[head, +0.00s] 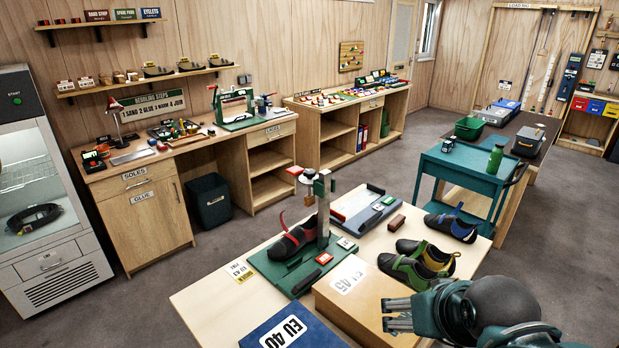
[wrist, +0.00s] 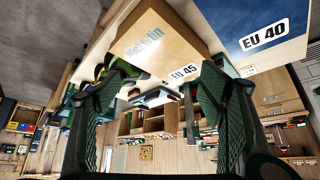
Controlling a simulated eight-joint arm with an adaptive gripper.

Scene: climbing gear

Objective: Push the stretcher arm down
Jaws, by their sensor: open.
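The shoe stretcher stands on a green base (head: 268,268) on the front table in the head view. Its upright metal post (head: 322,225) rises beside a dark shoe with red parts (head: 290,243). The stretcher arm (head: 306,178) is at the top of the post, raised above the shoe, with a red-topped end at the left. My gripper (head: 390,315) is at the lower right, apart from the stretcher, near the EU 45 box. In the wrist view its two ridged fingers (wrist: 158,90) are spread with nothing between them. The stretcher is hard to make out there.
The cardboard EU 45 box (head: 335,304) lies between my gripper and the stretcher. A blue EU 40 box (head: 275,338) is at the front. Green-and-black shoes (head: 420,262) and a blue-trimmed shoe (head: 452,226) lie to the right. A grey-blue tray (head: 352,202) is behind the stretcher.

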